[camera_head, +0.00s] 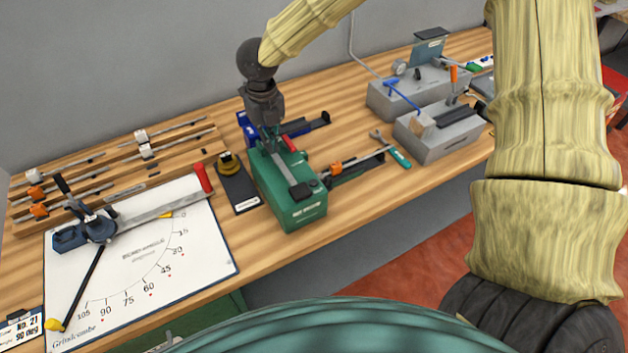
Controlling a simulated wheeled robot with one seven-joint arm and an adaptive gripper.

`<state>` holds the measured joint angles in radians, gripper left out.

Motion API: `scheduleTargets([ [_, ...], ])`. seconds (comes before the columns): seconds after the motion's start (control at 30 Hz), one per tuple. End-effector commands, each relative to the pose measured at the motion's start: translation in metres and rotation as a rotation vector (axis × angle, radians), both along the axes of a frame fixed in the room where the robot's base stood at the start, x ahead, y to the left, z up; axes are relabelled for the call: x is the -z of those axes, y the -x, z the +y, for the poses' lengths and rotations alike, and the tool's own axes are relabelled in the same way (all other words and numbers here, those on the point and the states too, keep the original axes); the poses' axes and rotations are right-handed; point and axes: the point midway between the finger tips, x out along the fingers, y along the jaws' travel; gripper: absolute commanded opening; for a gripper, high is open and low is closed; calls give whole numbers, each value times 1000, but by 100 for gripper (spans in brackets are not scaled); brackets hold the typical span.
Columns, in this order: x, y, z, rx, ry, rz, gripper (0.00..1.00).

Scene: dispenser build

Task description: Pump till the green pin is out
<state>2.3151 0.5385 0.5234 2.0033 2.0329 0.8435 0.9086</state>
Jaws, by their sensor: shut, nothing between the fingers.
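A green box-shaped device (297,212) stands on the wooden bench near the middle of the view. A long grey bar (285,170) runs along its top, with a dark block (302,191) at the near end. My gripper (271,147) points down at the far end of this box, shut with nothing held. It hides part of the box's far end. I cannot tell whether it touches the box. I cannot make out a green pin.
A wrench (378,137), a green-handled tool (400,157) and grey blocks (440,137) lie to the right.

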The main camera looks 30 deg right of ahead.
Motion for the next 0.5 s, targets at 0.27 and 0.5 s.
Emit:
scheduleTargets([
  [0.27, 18, 2, 0, 0, 0, 7, 0],
  [0.5, 19, 4, 0, -1, 1, 11, 0],
])
